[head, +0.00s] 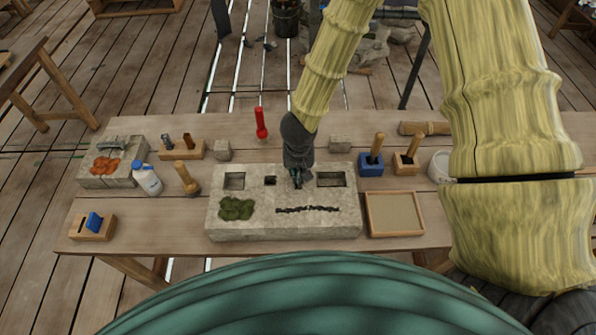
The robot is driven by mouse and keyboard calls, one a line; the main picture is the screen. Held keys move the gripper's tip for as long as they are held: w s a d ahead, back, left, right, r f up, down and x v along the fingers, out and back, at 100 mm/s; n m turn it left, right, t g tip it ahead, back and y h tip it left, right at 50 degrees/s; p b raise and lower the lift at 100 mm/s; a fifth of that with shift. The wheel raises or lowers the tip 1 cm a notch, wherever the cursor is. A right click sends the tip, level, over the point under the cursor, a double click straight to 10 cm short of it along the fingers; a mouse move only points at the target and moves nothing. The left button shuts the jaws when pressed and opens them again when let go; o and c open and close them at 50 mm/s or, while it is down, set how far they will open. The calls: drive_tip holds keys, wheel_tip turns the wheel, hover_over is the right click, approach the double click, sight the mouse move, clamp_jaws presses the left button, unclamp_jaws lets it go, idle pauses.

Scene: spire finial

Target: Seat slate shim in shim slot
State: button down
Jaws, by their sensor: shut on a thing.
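My gripper (298,179) points down over the middle of the large pale stone block (290,233), with its fingers between the small dark hole and the right-hand recess. It is shut on a small dark piece, taken to be the slate shim, which the fingers mostly hide. I cannot tell whether the piece touches the stone or sits in a slot. The block's top has a square recess (234,181) at left, a small dark hole (270,181) near the middle and a wider recess (331,179) at right. The shim slot is not clearly visible; my gripper may cover it.
Green moss (236,208) and a dark crumbly strip (307,209) lie on the block. A sand-coloured tray (395,214) stands close at right.

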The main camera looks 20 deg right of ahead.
drive_tip(key=shift+f, duration=0.35)
drive_tip(key=c, duration=1.5)
unclamp_jaws()
drive_tip(key=shift+c, duration=0.2)
drive_tip(key=shift+s+a+r, duration=0.1)
drive_tip(key=shift+s+r, duration=0.15)
drive_tip(key=shift+r, duration=1.75)
drive_tip(key=shift+s+a+r, duration=0.1)
drive_tip(key=shift+s+r, duration=0.1)
drive_tip(key=shift+r, duration=1.8)
drive_tip(key=shift+s+r, duration=0.25)
drive_tip(key=shift+r, duration=1.75)
